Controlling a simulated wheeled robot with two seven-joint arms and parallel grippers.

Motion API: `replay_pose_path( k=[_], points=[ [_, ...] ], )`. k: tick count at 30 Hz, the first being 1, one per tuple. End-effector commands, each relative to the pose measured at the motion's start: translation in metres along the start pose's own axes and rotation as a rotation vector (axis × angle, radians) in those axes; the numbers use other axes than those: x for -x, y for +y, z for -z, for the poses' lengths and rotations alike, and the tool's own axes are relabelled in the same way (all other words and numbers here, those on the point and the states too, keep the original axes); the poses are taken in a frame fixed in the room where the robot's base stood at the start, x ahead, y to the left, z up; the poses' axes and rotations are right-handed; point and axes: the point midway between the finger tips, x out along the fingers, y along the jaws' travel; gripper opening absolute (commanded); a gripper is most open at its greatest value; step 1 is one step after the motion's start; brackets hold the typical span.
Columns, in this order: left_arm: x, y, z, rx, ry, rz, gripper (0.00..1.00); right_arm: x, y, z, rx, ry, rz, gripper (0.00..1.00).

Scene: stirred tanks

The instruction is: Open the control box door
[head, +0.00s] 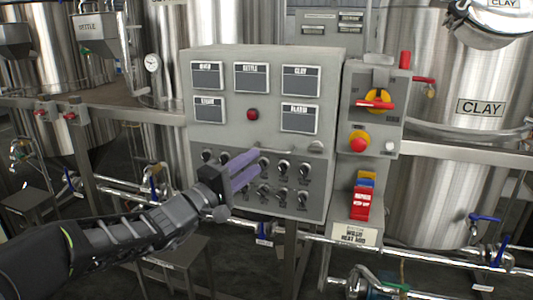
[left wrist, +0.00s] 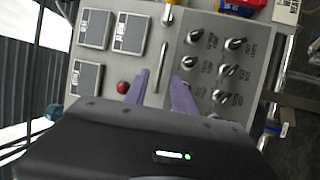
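The grey control box (head: 224,140) stands in the middle of the head view, and its front looks flush and shut. It carries several dark display plates above and several black knobs below. In the left wrist view, the box front (left wrist: 148,88) shows turned on its side, with a thin metal bar handle (left wrist: 163,60) between displays and knobs. My left gripper (head: 260,160) is before the box front, its purple fingers apart. In the left wrist view, the fingers (left wrist: 160,78) lie either side of the handle's line; I cannot tell whether they touch it. My right gripper is out of view.
A side box with a red-and-yellow switch (head: 377,100) adjoins the right side. Below it hang red tags (head: 361,203). Steel tanks (head: 470,75) stand behind. Pipes with blue valves (head: 485,218) run low in front. A stool (head: 180,265) stands below my left arm.

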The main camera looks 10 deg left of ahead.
Motion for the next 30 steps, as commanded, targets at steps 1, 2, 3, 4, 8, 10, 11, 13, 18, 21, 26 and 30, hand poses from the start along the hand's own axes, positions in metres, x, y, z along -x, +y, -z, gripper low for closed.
replay_pose_path(
  k=[1,2,3,4,8,10,11,13,18,21,26,30],
  points=[
    [-0.008,0.001,0.0,0.002,-0.002,0.0,0.31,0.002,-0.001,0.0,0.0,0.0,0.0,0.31],
    [-0.013,0.0,-0.001,0.002,-0.002,0.001,0.31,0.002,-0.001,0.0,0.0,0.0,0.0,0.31],
    [-0.019,0.001,0.0,0.001,-0.002,0.0,0.31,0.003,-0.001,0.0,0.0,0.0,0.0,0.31],
    [-0.024,0.0,-0.001,0.002,-0.002,0.0,0.31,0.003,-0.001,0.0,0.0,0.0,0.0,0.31],
    [-0.044,0.001,-0.001,0.001,-0.002,0.0,0.31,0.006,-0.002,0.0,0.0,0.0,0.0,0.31],
    [-0.051,0.001,0.0,0.001,-0.001,0.0,0.31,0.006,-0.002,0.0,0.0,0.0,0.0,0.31],
    [-0.053,0.0,0.0,0.002,-0.001,0.001,0.31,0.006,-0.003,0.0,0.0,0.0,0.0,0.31],
    [-0.057,0.0,0.0,0.002,0.0,0.0,0.31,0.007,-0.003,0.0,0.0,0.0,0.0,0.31],
    [-0.059,0.0,0.0,0.0,0.001,0.0,0.31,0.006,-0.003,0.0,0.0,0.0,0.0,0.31],
    [-0.058,0.0,0.0,0.0,0.001,0.0,0.31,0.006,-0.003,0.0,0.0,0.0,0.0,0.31],
    [-0.058,0.0,0.0,0.0,0.0,0.001,0.19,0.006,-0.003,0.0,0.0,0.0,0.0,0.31],
    [-0.058,0.0,0.0,0.0,0.0,0.001,0.07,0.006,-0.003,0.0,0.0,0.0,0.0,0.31]
  ],
)
